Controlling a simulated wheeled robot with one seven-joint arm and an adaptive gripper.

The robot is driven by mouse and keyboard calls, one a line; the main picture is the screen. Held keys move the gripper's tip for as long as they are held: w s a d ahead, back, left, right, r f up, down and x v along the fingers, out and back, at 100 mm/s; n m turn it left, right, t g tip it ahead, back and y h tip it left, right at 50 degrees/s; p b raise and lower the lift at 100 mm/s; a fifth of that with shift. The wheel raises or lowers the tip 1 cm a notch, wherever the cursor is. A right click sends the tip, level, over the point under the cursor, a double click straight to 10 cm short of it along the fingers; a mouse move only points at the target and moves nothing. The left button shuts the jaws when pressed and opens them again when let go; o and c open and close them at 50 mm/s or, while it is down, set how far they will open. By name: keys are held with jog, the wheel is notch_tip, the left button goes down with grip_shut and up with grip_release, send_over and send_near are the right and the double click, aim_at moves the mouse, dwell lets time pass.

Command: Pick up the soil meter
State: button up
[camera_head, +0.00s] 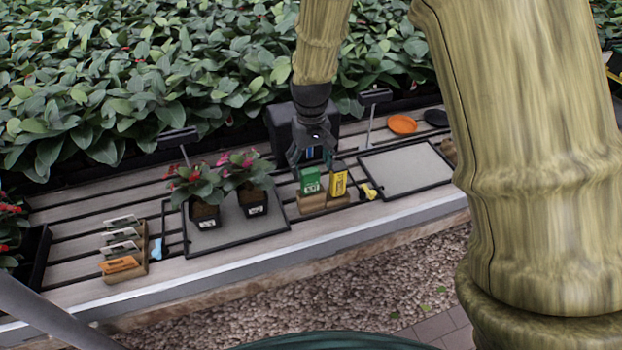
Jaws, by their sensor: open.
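My gripper (311,160) points down over the slatted bench, its fingers spread and empty. It is just above and partly in front of a small green upright item (310,181) with a pale label, which stands in a wooden block. A similar yellow upright item (338,184) stands in a block just to the right. I cannot tell for certain which item is the soil meter; both are small. Something blue shows behind the fingers, partly hidden. Whether the fingers touch the green item is unclear.
Two potted red-flowered plants (206,214) stand on a framed grey tray (190,246) to the left. A yellow-and-black tool (369,192) lies right of the blocks, beside an empty grey tray (406,168). An orange dish (402,124) lies farther back. Dense foliage lines the rear.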

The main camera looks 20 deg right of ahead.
aim_at(311, 172)
notch_tip(311, 172, down, 2)
jog(key=shift+w+a+f, duration=0.1)
jog(key=shift+f+p, duration=0.35)
jog(key=shift+f, duration=0.3)
jog(key=shift+w+f+p, duration=0.2)
jog(key=shift+f+p, duration=0.45)
jog(key=shift+f, duration=1.65)
jog(key=c, duration=1.1)
